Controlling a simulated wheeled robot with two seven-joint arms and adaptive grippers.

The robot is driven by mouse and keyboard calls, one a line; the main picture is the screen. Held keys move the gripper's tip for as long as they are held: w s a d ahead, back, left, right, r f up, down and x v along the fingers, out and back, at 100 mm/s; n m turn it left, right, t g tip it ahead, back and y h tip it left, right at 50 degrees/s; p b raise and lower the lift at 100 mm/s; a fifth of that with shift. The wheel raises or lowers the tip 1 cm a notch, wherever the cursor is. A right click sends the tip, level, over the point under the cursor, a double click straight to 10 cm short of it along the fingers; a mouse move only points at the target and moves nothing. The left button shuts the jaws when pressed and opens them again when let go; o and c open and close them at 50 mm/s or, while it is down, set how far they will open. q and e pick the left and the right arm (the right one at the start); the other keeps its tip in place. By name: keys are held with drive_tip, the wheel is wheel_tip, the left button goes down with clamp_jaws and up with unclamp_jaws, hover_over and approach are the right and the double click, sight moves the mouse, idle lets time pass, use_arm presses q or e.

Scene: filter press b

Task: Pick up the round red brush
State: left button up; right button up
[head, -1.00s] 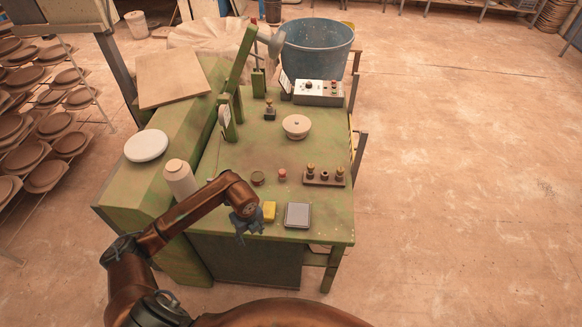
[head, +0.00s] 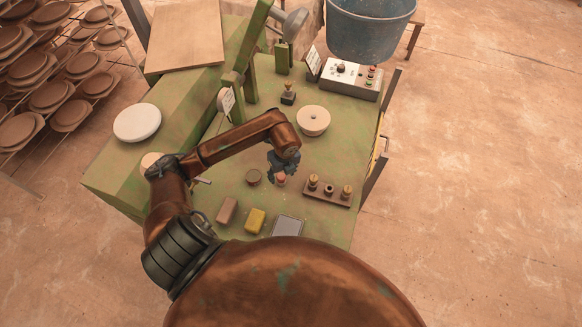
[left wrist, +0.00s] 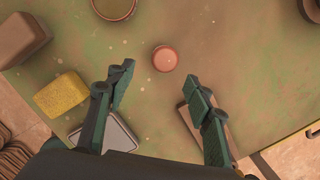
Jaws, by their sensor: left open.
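The round red brush (head: 281,182) is a small, short, reddish-pink round piece on the green table top (head: 235,190). It also shows whole from above in the left wrist view (left wrist: 165,59). My left gripper (head: 281,171) hangs just above and beside it in the head view. In the left wrist view the left gripper (left wrist: 160,78) has its two fingers wide apart with nothing between them. The brush lies beyond the fingertips, roughly centred between them. No touch is visible. My right gripper is not in view.
A wooden rack (head: 328,191) with small knobs stands close right of the brush. A brown block (head: 227,210), yellow sponge (head: 255,221) and grey square tray (head: 288,227) lie nearer. A pale round bowl (head: 313,120) stands behind.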

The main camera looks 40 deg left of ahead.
sight(281, 177)
use_arm(q)
drive_tip(key=shift+w+a+f, duration=0.1)
drive_tip(key=shift+w+f, duration=0.05)
drive_tip(key=shift+f, duration=0.4)
drive_tip(key=shift+w+f, duration=0.15)
drive_tip(key=shift+f, duration=0.4)
drive_tip(key=shift+a+f, duration=0.1)
drive_tip(key=shift+f, duration=0.2)
drive_tip(key=f, duration=0.2)
drive_tip(key=a+f, duration=0.1)
drive_tip(key=shift+w+f, duration=0.25)
drive_tip(key=shift+w, duration=0.15)
drive_tip(key=shift+a+f, duration=0.15)
drive_tip(key=shift+f, duration=0.45)
drive_tip(key=c, duration=1.3)
drive_tip(key=shift+o, duration=0.2)
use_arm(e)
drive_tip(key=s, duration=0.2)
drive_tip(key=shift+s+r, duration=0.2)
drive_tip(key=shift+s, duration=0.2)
use_arm(q)
drive_tip(key=shift+r, duration=0.1)
